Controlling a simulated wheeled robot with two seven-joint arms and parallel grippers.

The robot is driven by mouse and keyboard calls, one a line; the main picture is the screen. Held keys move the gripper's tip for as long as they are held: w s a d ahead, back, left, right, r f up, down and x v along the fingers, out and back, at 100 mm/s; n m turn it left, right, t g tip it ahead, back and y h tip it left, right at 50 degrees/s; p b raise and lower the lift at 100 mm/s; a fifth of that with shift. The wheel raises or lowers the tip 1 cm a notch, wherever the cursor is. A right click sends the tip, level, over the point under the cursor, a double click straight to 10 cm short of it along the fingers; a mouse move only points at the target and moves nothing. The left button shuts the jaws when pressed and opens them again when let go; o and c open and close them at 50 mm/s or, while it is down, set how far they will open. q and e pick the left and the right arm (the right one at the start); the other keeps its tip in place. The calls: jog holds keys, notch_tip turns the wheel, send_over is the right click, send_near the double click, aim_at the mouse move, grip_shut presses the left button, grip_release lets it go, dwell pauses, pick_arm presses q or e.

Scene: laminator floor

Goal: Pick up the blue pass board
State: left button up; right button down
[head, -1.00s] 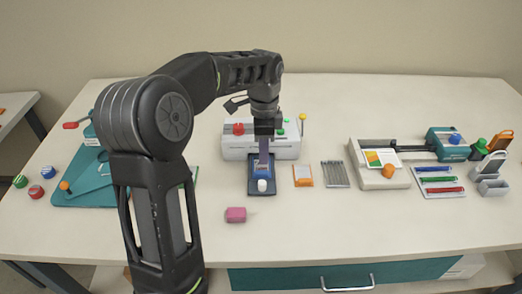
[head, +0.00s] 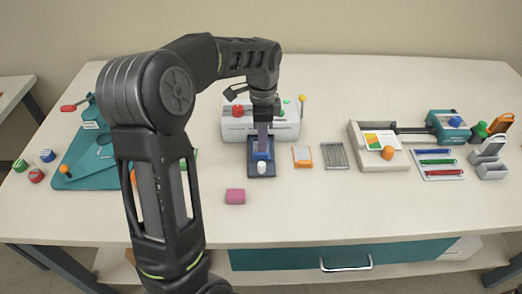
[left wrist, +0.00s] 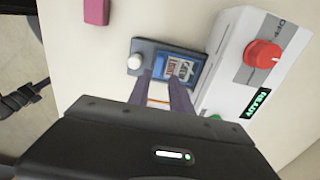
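The blue pass board (head: 257,172) lies on the table in front of the laminator, a dark board with a blue printed face and a white knob at its near end. It also shows in the left wrist view (left wrist: 166,62), with the blue face beside the knob. My left gripper (head: 263,149) points down over the blue face and hides part of it. In the left wrist view its two purple fingers (left wrist: 161,82) stand apart with a gap, their tips at the board's edge. Whether they touch it I cannot tell. My right gripper is not in view.
The white laminator (head: 228,130), with a red knob, stands close behind the board. An orange and white card pack (head: 302,158) and several grey rods (head: 334,157) lie to its right. A pink block (head: 235,196) lies in front to the left.

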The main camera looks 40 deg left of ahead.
aim_at(261, 153)
pick_arm(q)
jog(key=shift+s+f+p, duration=0.2)
jog(key=shift+f+p, duration=0.4)
jog(key=shift+f, duration=2.05)
grip_shut()
